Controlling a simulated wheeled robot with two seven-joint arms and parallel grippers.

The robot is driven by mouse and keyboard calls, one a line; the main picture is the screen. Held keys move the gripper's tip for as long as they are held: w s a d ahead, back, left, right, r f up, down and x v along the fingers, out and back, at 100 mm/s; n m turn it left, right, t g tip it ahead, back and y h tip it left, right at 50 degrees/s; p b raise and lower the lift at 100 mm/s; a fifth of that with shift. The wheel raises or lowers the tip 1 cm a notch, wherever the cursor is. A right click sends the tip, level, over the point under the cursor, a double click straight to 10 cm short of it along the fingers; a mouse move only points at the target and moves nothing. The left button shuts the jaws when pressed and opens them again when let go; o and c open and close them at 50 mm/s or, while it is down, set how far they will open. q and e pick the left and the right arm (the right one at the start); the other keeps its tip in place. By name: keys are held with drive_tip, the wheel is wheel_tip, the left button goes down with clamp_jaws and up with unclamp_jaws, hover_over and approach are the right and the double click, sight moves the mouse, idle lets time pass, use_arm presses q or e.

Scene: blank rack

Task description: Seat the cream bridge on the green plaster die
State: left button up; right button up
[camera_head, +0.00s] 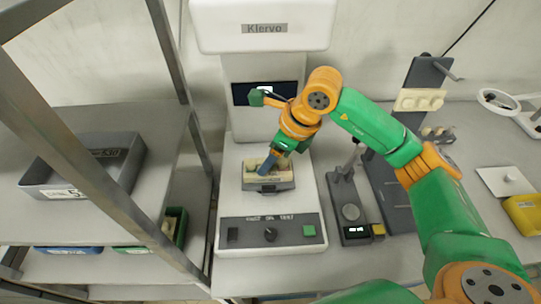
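My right gripper (268,164) reaches down from the right over a small grey fixture (268,188) on the bed of the white Klervo machine. Its blue-grey fingertips are at a cream block (284,177) in that fixture and partly cover it. I cannot tell whether the fingers are open, shut or holding something. A small greenish patch shows on the block left of the fingers; I cannot tell whether it is the green die. The cream bridge cannot be identified for certain. My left gripper is not in view.
The machine's column (262,60) stands behind the fixture, with a control panel (270,231) in front. To the right are a small gauge stand (350,213), a dark upright stand with a cream knobbed piece (419,100), and a yellow box (524,214). A shelf with a grey bin (82,166) is left.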

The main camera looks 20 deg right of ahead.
drive_tip(key=b+v, duration=0.1)
drive_tip(key=v, duration=0.5)
drive_tip(key=shift+r, duration=0.15)
drive_tip(key=shift+s+d+r, duration=0.1)
drive_tip(key=shift+s+r, duration=0.05)
drive_tip(key=shift+r, duration=0.15)
drive_tip(key=shift+r, duration=0.1)
